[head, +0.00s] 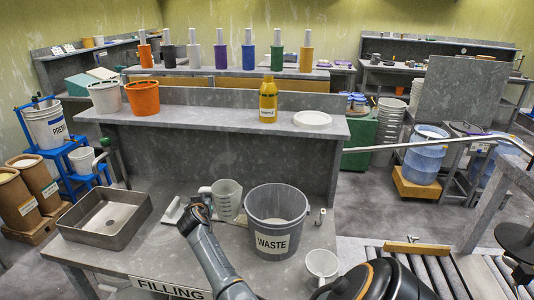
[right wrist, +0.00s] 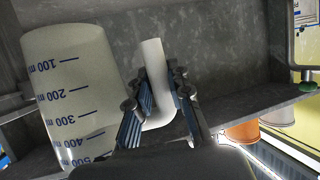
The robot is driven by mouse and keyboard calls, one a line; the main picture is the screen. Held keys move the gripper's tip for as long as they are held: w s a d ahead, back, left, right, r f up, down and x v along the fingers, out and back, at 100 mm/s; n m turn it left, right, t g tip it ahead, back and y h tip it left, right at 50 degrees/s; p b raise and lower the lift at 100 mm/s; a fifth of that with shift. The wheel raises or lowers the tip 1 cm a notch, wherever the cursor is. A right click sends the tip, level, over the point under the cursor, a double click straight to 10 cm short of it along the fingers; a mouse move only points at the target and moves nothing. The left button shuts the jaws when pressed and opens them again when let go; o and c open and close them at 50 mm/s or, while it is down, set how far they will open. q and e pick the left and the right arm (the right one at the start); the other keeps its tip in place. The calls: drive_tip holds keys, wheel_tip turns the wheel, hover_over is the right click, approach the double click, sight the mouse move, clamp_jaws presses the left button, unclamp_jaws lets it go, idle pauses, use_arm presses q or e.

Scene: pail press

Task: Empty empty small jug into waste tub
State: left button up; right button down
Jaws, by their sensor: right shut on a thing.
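The small jug (head: 229,201), translucent with measuring marks, is near the middle of the filling bench, roughly upright in the head view. My right gripper (head: 198,207) is shut on its white handle, on the left side. In the right wrist view the fingers (right wrist: 160,115) close around the handle, and the jug's blue-marked wall (right wrist: 72,90) fills the left. I cannot see what the jug holds. The grey waste tub (head: 272,243), labelled WASTE, stands just right of the jug, with a pale surface inside. My left gripper is not in view.
A grey metal tray (head: 105,235) lies on the bench at left, and a white object (head: 172,211) lies between it and the jug. The raised shelf behind carries a yellow bottle (head: 268,100) and buckets.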

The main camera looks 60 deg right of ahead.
sight(204, 189)
drive_tip(key=shift+s+d+r, duration=0.1)
drive_tip(key=shift+s+d, duration=0.25)
drive_tip(key=shift+s, duration=0.05)
drive_tip(key=shift+w+a+r, duration=0.1)
drive_tip(key=shift+w+a, duration=0.05)
wheel_tip(204, 189, up, 5)
drive_tip(key=p, duration=0.3)
drive_tip(key=shift+f+p, duration=0.2)
drive_tip(key=shift+p, duration=0.1)
drive_tip(key=shift+r, duration=0.2)
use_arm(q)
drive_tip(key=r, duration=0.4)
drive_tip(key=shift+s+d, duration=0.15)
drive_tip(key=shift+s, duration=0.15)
use_arm(e)
drive_tip(key=shift+f, duration=0.1)
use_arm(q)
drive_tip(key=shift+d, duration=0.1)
